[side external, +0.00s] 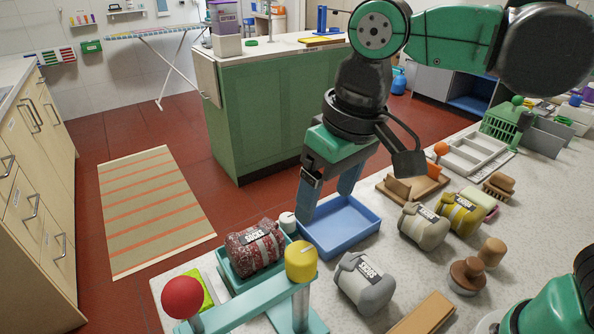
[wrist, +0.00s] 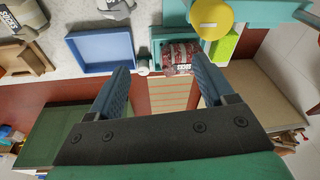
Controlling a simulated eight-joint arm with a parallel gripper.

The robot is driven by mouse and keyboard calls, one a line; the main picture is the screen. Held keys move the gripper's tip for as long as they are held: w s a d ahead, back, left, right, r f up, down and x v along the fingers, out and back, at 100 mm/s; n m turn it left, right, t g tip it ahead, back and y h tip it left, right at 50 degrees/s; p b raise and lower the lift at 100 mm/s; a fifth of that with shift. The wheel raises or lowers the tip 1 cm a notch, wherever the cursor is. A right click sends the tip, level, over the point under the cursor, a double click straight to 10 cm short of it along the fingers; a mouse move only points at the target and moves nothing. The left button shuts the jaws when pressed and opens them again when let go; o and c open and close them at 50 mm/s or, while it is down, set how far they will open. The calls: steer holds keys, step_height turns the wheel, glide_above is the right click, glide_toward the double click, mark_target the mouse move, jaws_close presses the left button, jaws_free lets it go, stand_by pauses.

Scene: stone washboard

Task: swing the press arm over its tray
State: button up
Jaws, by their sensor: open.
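The press arm (side external: 243,307) is a teal bar with a red ball knob (side external: 183,297) at its left end and a yellow cap (side external: 301,260) on its post. In the wrist view the bar (wrist: 268,10) runs right from the yellow cap (wrist: 211,18), away from the tray. The teal tray (side external: 224,264), also in the wrist view (wrist: 156,48), holds a dark red roll (side external: 255,247) labelled socks. My gripper (side external: 328,198) is open and empty, its fingers near the blue tray, behind the press arm; it also shows in the wrist view (wrist: 160,70).
A blue tray (side external: 342,227) stands empty beside the teal tray. A small white knob (side external: 288,222) sits between them. A lime pad (side external: 200,289) lies near the red knob.

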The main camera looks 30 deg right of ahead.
mark_target(301, 252)
steer(key=a, duration=0.1)
steer(key=s+a+r+g, duration=0.1)
steer(key=a, duration=0.1)
steer(key=s+a+g+h, duration=0.1)
steer(key=a, duration=0.1)
steer(key=shift+s+a+r+n, duration=0.15)
steer(key=shift+s+r+n, duration=0.1)
steer(key=shift+n, duration=0.15)
steer(key=shift+f, duration=2.75)
jaws_close()
